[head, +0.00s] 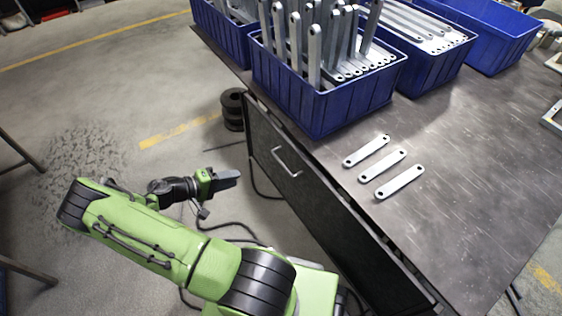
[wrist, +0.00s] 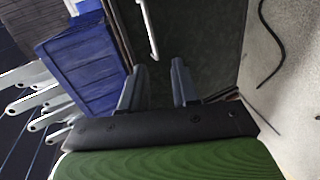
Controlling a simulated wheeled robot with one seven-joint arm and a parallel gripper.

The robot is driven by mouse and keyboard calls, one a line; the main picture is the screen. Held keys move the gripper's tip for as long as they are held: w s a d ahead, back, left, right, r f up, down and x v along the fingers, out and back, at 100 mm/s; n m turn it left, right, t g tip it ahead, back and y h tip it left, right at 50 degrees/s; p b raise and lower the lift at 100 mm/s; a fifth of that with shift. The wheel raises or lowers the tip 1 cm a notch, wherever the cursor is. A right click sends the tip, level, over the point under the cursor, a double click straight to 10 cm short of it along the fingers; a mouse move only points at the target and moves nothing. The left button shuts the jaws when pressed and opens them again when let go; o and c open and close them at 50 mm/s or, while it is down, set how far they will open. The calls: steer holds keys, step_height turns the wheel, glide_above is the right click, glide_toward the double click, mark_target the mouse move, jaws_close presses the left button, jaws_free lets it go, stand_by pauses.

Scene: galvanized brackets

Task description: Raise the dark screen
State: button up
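The dark screen (head: 315,210) is a speckled black panel on the side of the workbench, hanging below the tabletop edge. A pale metal bar handle (head: 287,162) is on it near its far end. The wrist view shows the dark screen (wrist: 195,35) ahead and its handle (wrist: 148,30) just beyond the left finger. My gripper (head: 228,179) is left of the screen in the head view, apart from it. In the wrist view my gripper (wrist: 158,70) has its two fingers spread with nothing between them.
The workbench top (head: 470,170) holds several flat metal brackets (head: 382,165) and blue bins (head: 325,105) full of brackets, close to the edge above the screen. Black round weights (head: 233,110) stand on the floor by the bench. Cables lie on the floor near the bench. Floor to the left is open.

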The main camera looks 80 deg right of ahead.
mark_target(282, 163)
steer(key=shift+n+g+h, duration=0.3)
steer(key=shift+g+h, duration=0.2)
steer(key=shift+h, duration=0.4)
steer(key=b+x, duration=0.1)
steer(key=x, duration=0.5)
steer(key=b+x, duration=0.1)
steer(key=x, duration=0.6)
steer(key=f+b+x, duration=0.1)
steer(key=x, duration=0.5)
steer(key=shift+s+a+f, duration=0.1)
steer(key=shift+s, duration=0.15)
jaws_close()
